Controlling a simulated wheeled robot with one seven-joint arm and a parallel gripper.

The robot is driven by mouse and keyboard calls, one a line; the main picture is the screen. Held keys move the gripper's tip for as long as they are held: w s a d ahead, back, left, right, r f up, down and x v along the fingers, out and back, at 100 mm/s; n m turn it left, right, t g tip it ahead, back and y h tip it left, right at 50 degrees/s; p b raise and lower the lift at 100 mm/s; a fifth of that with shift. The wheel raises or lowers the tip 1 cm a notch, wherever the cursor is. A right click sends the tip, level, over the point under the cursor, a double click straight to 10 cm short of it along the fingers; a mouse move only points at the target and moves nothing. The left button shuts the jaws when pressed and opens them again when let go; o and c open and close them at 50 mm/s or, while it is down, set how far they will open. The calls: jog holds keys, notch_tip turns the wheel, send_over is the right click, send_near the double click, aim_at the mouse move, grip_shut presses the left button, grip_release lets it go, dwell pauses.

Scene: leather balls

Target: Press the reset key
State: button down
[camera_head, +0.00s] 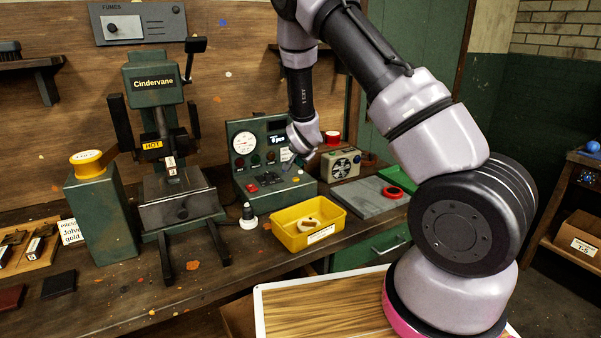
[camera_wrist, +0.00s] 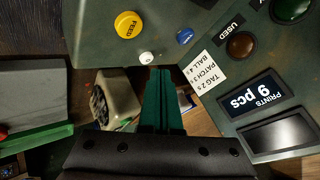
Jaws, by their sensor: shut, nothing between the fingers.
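The green control box (camera_head: 243,187) stands on the bench, with a gauge, a small display and several keys on its front. In the wrist view its panel (camera_wrist: 225,20) shows a yellow FEED key (camera_wrist: 129,24), a small white key (camera_wrist: 146,58) and a blue key (camera_wrist: 185,36). I cannot read which key is marked reset. My gripper (camera_wrist: 163,72) is shut and empty, its green fingers pointing toward the panel. The fingertips appear close to the white key, but I cannot tell whether they touch. In the head view my gripper (camera_head: 289,160) is small, at the box's right side.
A yellow tray (camera_head: 286,236) stands in front of the box. A grey fan unit (camera_head: 341,165) and a flat grey plate (camera_head: 362,200) lie to its right. A dark green press (camera_head: 155,85) stands to the left. A white knob (camera_head: 248,216) is near the box.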

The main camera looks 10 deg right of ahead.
dwell(0.3)
jog(key=shift+f, duration=0.4)
jog(key=shift+f, duration=0.45)
dwell(0.5)
jog(key=shift+r, duration=0.85)
jog(key=shift+r, duration=2.55)
jog(key=shift+r, duration=0.1)
